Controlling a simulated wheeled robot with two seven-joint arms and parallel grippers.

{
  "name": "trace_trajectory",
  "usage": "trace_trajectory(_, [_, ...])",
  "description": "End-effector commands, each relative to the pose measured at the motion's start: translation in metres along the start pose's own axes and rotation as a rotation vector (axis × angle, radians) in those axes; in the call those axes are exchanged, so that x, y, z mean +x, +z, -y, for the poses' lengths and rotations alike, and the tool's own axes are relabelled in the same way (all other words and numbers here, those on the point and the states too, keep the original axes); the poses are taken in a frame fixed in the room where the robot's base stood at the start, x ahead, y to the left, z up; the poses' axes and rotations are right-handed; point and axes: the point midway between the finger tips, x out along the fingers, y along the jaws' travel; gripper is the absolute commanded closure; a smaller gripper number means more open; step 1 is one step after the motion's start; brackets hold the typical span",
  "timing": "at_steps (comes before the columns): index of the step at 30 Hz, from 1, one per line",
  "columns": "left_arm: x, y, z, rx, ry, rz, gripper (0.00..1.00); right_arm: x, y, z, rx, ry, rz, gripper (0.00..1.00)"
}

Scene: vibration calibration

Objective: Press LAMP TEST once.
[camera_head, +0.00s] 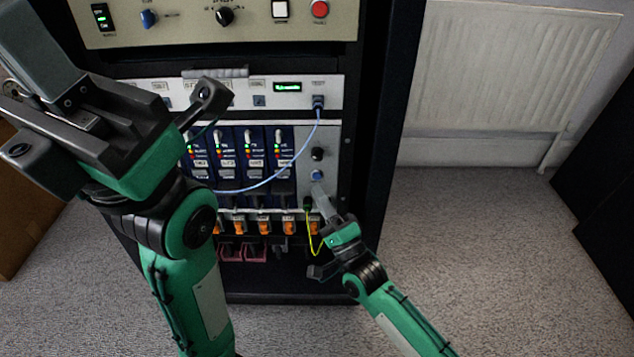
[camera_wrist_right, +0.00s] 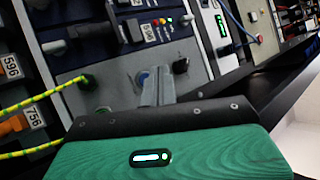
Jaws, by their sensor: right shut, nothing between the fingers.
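A small blue round button (camera_head: 316,175) sits on the grey panel at the right of the rack, below a black knob (camera_head: 317,153). Its label is not legible. In the right wrist view the blue button (camera_wrist_right: 142,76) shows just left of the fingertips. My right gripper (camera_head: 320,190) is shut and empty, its tips just below and in front of the button. In the wrist view the shut fingers (camera_wrist_right: 158,82) partly cover the panel; I cannot tell whether they touch the button. My left gripper (camera_head: 60,75) is raised at the upper left; its jaw gap is unclear.
A blue cable (camera_head: 312,140) loops across the blue modules (camera_head: 252,150). A yellow-green cable (camera_head: 313,240) hangs from a plug beside my right gripper. Orange switches (camera_head: 264,227) line the row below. A beige unit (camera_head: 180,24) tops the rack. Open floor lies to the right.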

Motion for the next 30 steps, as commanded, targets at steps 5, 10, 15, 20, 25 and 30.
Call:
trace_trajectory(5, [-0.002, -0.0022, -0.0008, -0.001, -0.001, -0.006, 1.0, 0.0099, -0.0069, -0.0074, -0.001, -0.001, 0.001, 1.0])
trace_trajectory(10, [-0.0018, -0.0026, -0.0009, -0.001, -0.002, -0.007, 1.0, 0.0133, -0.0092, -0.009, -0.001, 0.0, 0.001, 1.0])
trace_trajectory(15, [-0.0015, -0.0027, -0.001, -0.001, -0.002, -0.008, 1.0, 0.0134, -0.0093, -0.0088, -0.001, 0.0, 0.001, 1.0])
trace_trajectory(20, [-0.0015, -0.0028, -0.001, -0.001, -0.002, -0.008, 1.0, 0.0132, -0.0093, -0.0088, -0.001, 0.0, 0.001, 1.0])
trace_trajectory(25, [-0.0016, -0.0028, -0.0011, -0.001, -0.002, -0.008, 1.0, 0.0132, -0.0093, -0.0088, -0.001, 0.0, 0.001, 1.0])
trace_trajectory(30, [-0.0016, -0.0028, -0.0011, -0.001, -0.001, -0.008, 1.0, 0.0131, -0.0093, -0.0088, -0.001, 0.0, 0.001, 1.0])
